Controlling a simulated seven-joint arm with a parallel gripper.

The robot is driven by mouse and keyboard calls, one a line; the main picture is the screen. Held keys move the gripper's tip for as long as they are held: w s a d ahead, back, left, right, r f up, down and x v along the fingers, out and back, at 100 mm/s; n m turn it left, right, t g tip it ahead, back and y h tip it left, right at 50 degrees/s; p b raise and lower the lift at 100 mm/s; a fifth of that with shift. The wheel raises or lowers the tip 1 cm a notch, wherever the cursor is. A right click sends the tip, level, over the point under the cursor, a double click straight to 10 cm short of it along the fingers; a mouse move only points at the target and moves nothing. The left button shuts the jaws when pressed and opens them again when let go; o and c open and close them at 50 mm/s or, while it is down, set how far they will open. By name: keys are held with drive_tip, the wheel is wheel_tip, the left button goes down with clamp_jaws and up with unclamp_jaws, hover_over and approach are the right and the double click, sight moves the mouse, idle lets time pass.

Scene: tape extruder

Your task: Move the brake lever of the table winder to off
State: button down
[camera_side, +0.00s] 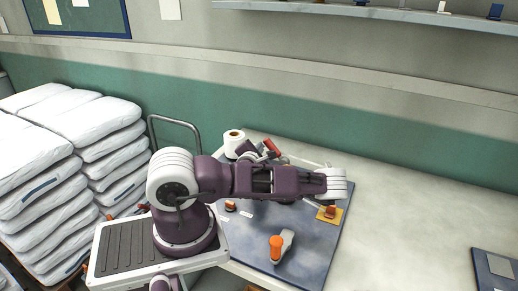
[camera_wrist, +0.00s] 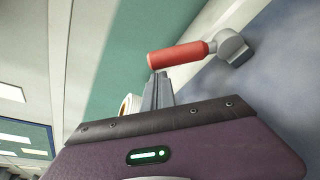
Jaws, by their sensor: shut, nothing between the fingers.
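The brake lever has a red handle (camera_wrist: 176,54) on a grey metal hub (camera_wrist: 232,46). In the wrist view it lies across the picture, just beyond my fingertips. My gripper (camera_wrist: 158,78) is shut and empty, its tips close to the left half of the handle; I cannot tell whether they touch it. In the side view the red handle (camera_side: 271,147) shows at the back of the blue-grey plate, right of the white roll (camera_side: 234,140). My arm hides most of the lever's base there. The lever's off mark is not readable.
A blue-grey plate (camera_side: 310,255) on the pale table carries an orange-topped handle (camera_side: 276,246) at the front, an orange knob (camera_side: 230,205) and another on a yellow square (camera_side: 330,213). The green wall (camera_side: 320,130) is behind. White sacks (camera_side: 60,160) are stacked at left. The table's right is mostly clear.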

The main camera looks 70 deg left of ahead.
sight(270, 142)
idle(0.3)
drive_tip(key=shift+w+d+r+m+y, duration=0.4)
drive_tip(key=shift+w+d+r+m, duration=0.15)
drive_tip(key=shift+r+m, duration=0.3)
drive_tip(key=shift+w+d+r+m+y, duration=0.4)
drive_tip(key=shift+w+d+r+m, duration=0.15)
drive_tip(key=shift+m, duration=0.4)
drive_tip(key=shift+w+d+r, duration=0.25)
drive_tip(key=shift+d+r, duration=0.05)
drive_tip(key=shift+r, duration=0.05)
